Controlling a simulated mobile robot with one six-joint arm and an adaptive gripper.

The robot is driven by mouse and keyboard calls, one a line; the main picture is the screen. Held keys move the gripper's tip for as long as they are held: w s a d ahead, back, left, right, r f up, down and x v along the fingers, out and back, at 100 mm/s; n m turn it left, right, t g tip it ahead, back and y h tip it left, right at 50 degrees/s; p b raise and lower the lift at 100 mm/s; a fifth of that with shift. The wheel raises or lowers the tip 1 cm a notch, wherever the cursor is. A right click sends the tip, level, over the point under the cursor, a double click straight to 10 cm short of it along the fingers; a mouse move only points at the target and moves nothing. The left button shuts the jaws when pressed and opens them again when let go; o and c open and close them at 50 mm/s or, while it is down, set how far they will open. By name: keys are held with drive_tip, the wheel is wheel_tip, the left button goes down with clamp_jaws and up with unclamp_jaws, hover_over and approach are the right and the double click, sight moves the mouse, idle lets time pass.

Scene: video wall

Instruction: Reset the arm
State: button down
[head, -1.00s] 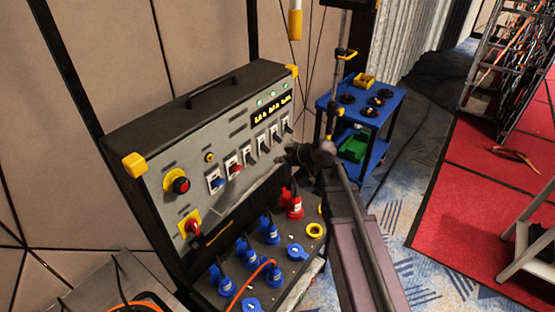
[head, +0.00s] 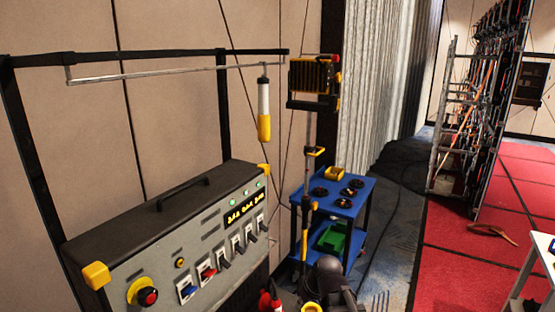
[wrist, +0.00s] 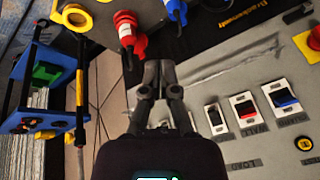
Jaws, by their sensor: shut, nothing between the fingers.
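My gripper (wrist: 158,72) shows in the wrist view with its two dark fingers together and nothing between them. It is in front of the grey power distribution box (wrist: 255,72), beside its row of white-framed breaker switches. Whether the fingers touch anything, I cannot tell. In the head view part of my arm shows at the bottom edge, and the fingers are not visible there. The same grey box (head: 205,262) stands at the lower left of the head view, with a red button, switches, green lamps and a lit display.
A blue cart (head: 345,208) with black round items and a green bin (head: 331,238) stands right of the box. Red and blue plugs (wrist: 127,30) stick out beside the gripper.

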drive_tip(key=s+d+f+m+g+h, duration=0.2)
drive_tip(key=s+d+m+h, duration=0.2)
drive_tip(key=s+d, duration=0.4)
drive_tip(key=shift+s+d+f+m+b, duration=0.15)
drive_tip(key=shift+d+f+m+b, duration=0.25)
drive_tip(key=shift+d+m, duration=0.6)
drive_tip(key=shift+r, duration=0.1)
idle(0.9)
